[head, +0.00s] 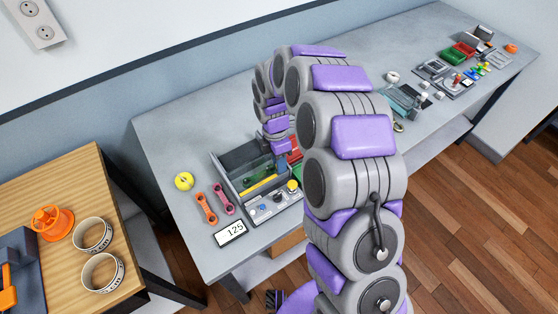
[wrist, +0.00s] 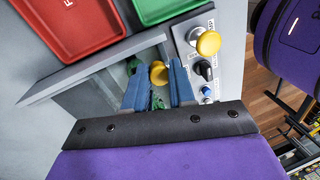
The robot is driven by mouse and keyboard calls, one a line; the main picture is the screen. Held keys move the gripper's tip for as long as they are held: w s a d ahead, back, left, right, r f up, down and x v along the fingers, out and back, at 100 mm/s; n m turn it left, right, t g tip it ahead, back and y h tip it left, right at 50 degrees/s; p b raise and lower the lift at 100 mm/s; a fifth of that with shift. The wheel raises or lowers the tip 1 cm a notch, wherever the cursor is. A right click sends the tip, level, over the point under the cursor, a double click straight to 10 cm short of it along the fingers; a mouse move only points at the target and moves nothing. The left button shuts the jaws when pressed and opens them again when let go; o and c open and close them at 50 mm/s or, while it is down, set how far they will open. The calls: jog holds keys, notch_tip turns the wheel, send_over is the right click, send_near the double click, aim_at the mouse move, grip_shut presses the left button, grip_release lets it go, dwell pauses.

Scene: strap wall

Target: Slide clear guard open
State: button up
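The machine (head: 238,186) is a grey box with an open-looking bay and a sloped control panel on the table. In the wrist view a see-through panel, apparently the clear guard (wrist: 88,101), covers the bay, with green parts showing behind it. A yellow knob (wrist: 158,73) sits at the bay's right end. My gripper (wrist: 158,78) has its two blue fingers apart, one on each side of this knob. I cannot tell whether they touch it or how deep it sits. In the head view my arm hides most of my gripper.
A panel with a yellow push button (wrist: 208,43), a black dial (wrist: 202,68) and a blue button lies close right of my fingers. Red (wrist: 68,32) and green (wrist: 166,8) trays are beside the machine.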

grip_shut()
jog(key=w+a+p, duration=0.1)
jog(key=w, duration=0.1)
jog(key=w+a+p, duration=0.1)
jog(key=w+a, duration=0.1)
jog(key=w, duration=0.1)
jog(key=w+a+p, duration=0.1)
jog(key=w+a, duration=0.1)
jog(key=w, duration=0.1)
jog(key=shift+a+p, duration=0.15)
jog(key=shift+p, duration=0.2)
jog(key=shift+r, duration=0.1)
jog(key=shift+w, duration=0.1)
jog(key=shift+o, duration=1.8)
grip_release()
jog(key=shift+o, duration=0.9)
jog(key=shift+w+a, duration=0.1)
jog(key=shift+w, duration=0.05)
